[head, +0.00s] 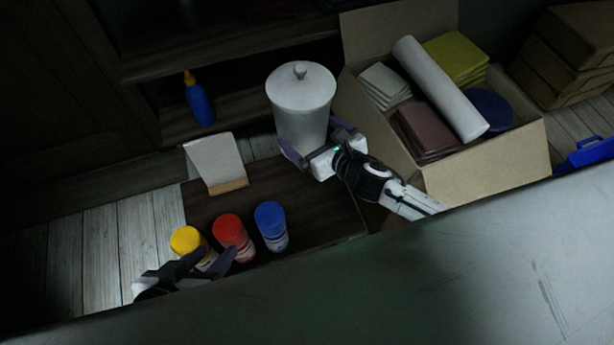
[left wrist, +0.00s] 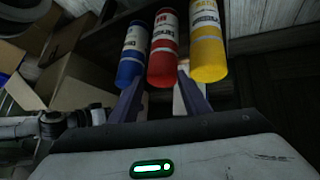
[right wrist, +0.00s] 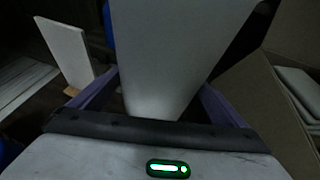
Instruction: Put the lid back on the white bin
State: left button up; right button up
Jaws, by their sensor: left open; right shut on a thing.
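The white bin (head: 301,130) stands upright at the back of the dark board, left of the cardboard box. Its round white lid (head: 285,88), with a small knob, sits on top of it; whether it is fully seated cannot be told. My right gripper (head: 314,143) is shut on the bin's lower body, one finger on each side. In the right wrist view the bin (right wrist: 175,50) fills the space between the fingers; its lid is out of that view. My left gripper (head: 211,260) is open and empty, low by the yellow and red bottles.
Yellow (head: 186,241), red (head: 231,235) and blue (head: 271,225) bottles stand on the dark board. A white panel on a wooden base (head: 217,165) stands behind them. An open cardboard box (head: 492,172) of goods is right of the bin. A blue glue bottle (head: 199,104) stands on the shelf.

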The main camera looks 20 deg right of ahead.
aim_at(319, 145)
jog(key=shift+d+f+b, duration=0.15)
jog(key=shift+d+f, duration=0.15)
jog(key=shift+f, duration=0.3)
jog(key=shift+d+f+b, duration=0.15)
jog(key=shift+d+f, duration=0.1)
jog(key=shift+f, duration=0.3)
pick_arm(q)
jog(key=shift+d+f, duration=0.15)
jog(key=shift+f, duration=0.15)
pick_arm(e)
jog(key=shift+f+b, duration=0.35)
jog(key=shift+f, duration=0.1)
notch_tip(319, 145, down, 4)
jog(key=b, duration=0.3)
jog(key=shift+f, duration=0.7)
pick_arm(q)
jog(key=shift+w+d+r+t+h, duration=0.2)
jog(key=shift+d+r+h, duration=0.2)
jog(key=shift+d, duration=0.2)
jog(key=shift+w+d+r+t+h, duration=0.1)
jog(key=shift+w+d+r+h, duration=0.15)
jog(key=shift+d+r, duration=0.25)
